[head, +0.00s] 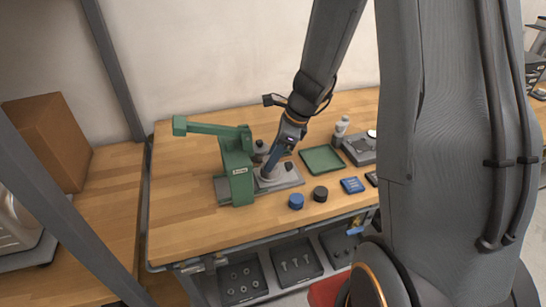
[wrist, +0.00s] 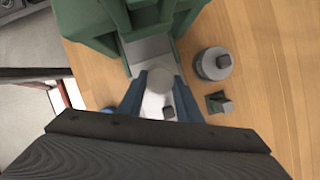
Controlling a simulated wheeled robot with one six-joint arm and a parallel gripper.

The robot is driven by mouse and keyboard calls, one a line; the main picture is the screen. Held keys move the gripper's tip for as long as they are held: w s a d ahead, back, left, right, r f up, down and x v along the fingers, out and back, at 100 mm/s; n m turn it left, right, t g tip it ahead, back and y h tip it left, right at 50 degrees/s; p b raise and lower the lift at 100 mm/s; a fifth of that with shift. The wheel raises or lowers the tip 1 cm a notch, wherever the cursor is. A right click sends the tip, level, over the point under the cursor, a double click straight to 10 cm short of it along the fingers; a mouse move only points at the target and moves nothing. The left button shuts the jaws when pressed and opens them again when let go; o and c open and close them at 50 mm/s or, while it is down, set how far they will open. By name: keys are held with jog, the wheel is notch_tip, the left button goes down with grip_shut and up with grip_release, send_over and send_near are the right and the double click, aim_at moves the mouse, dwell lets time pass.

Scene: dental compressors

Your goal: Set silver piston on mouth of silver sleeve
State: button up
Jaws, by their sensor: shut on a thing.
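My gripper (head: 268,172) is low over the grey base of the green press, and its blue fingers (wrist: 158,100) show in the wrist view. They are shut on the silver piston (wrist: 160,82), whose round grey end shows between the fingertips. A pale silver shape (wrist: 153,105) lies directly behind and beneath the piston; it looks like the silver sleeve, mostly hidden. In the head view a light grey piece (head: 266,181) shows under the fingertips. I cannot tell whether piston and sleeve touch.
The green press (head: 238,170) stands just left of my gripper, its lever pointing left. A grey round part with a dark knob (wrist: 213,63) and a small dark block (wrist: 219,103) stand close by.

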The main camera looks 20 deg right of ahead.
jog(key=shift+s+f, duration=0.3)
jog(key=shift+f, duration=0.25)
jog(key=o, duration=1.4)
jog(key=shift+o, duration=0.2)
jog(key=shift+w+f, duration=0.1)
jog(key=shift+w, duration=0.05)
jog(key=shift+r, duration=0.2)
jog(key=shift+w+r, duration=0.1)
jog(key=shift+r+p, duration=3.55)
jog(key=shift+p, duration=0.1)
